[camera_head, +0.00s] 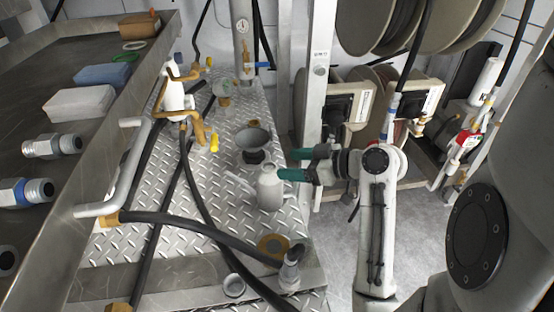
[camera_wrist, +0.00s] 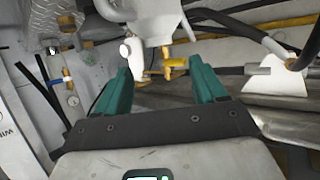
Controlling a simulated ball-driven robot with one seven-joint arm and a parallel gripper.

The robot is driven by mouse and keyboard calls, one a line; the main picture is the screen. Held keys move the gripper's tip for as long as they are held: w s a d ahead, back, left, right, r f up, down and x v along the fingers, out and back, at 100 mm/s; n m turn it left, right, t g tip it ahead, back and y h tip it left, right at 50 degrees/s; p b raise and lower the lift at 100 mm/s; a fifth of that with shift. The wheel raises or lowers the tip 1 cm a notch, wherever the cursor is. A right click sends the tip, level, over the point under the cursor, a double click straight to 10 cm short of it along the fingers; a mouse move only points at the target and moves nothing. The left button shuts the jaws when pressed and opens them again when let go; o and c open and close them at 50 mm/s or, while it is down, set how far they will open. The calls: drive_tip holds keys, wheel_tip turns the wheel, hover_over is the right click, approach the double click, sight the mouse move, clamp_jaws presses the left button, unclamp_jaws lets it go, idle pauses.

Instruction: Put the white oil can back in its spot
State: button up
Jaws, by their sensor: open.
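The white oil can (camera_head: 270,188) stands upright on the diamond-plate deck (camera_head: 215,188), its spout pointing left. My gripper (camera_head: 297,164) is at the can's right side, with its two teal fingers apart and pointing left toward it. The lower finger's tip overlaps the can's edge; I cannot tell whether they touch. In the wrist view my gripper (camera_wrist: 162,88) shows nothing held between its fingers. A pale rounded body at the top of that view may be the can, cut off by the edge.
A grey funnel (camera_head: 254,142) stands just behind the can. A tan disc (camera_head: 272,245) lies in front of it, beside a hose fitting (camera_head: 290,268). Black hoses cross the deck. A metal tray (camera_head: 95,170) is at left. A white post (camera_head: 318,95) rises behind my gripper.

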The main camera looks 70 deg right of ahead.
drive_tip(key=shift+v, duration=1.3)
